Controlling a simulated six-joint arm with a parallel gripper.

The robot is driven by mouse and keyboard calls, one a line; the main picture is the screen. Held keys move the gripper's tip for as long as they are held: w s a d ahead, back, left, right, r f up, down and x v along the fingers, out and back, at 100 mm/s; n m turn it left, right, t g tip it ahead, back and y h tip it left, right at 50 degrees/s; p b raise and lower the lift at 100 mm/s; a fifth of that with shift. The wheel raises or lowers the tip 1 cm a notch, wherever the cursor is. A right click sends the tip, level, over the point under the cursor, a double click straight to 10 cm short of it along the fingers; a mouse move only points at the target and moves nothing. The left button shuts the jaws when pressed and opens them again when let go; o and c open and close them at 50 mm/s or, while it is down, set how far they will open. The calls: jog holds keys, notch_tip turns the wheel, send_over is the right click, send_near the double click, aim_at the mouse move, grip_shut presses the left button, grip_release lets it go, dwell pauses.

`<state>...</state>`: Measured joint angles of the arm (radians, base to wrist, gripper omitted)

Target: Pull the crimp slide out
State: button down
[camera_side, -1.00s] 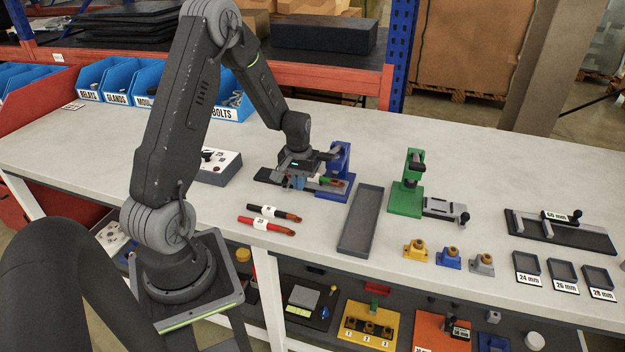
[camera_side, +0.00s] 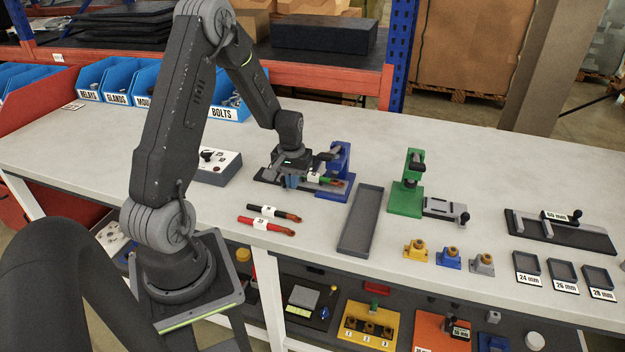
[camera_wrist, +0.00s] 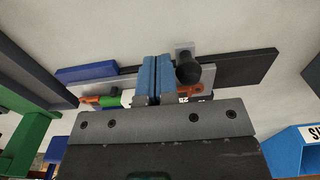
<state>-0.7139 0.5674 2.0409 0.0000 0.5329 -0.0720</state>
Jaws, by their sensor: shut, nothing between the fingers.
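The blue crimp press (camera_side: 340,165) stands on the work table with a black rail (camera_side: 264,176) running left from its base. The grey crimp slide (camera_wrist: 208,80) lies along this rail, with a black knob (camera_wrist: 187,68) standing up from it. A cable with a green and orange end (camera_side: 334,181) lies at the press end; its orange tip shows in the wrist view (camera_wrist: 88,98). My gripper (camera_side: 292,184) is low over the slide. Its blue fingers (camera_wrist: 155,76) are together and empty, beside the knob on the press side. I cannot tell whether they touch it.
Two loose cables, one black (camera_side: 272,212) and one red (camera_side: 266,225), lie in front of the rail. A dark tray (camera_side: 361,222) lies to the right, then a green press (camera_side: 405,188). A grey switch box (camera_side: 217,168) is at the left. Bare table lies behind.

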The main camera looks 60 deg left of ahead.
jog(key=shift+s+a, duration=2.75)
jog(key=shift+r, duration=0.1)
jog(key=shift+w+d+r, duration=0.3)
jog(key=shift+r, duration=0.2)
jog(key=shift+w+d+r, duration=0.25)
jog(key=shift+r, duration=2.7)
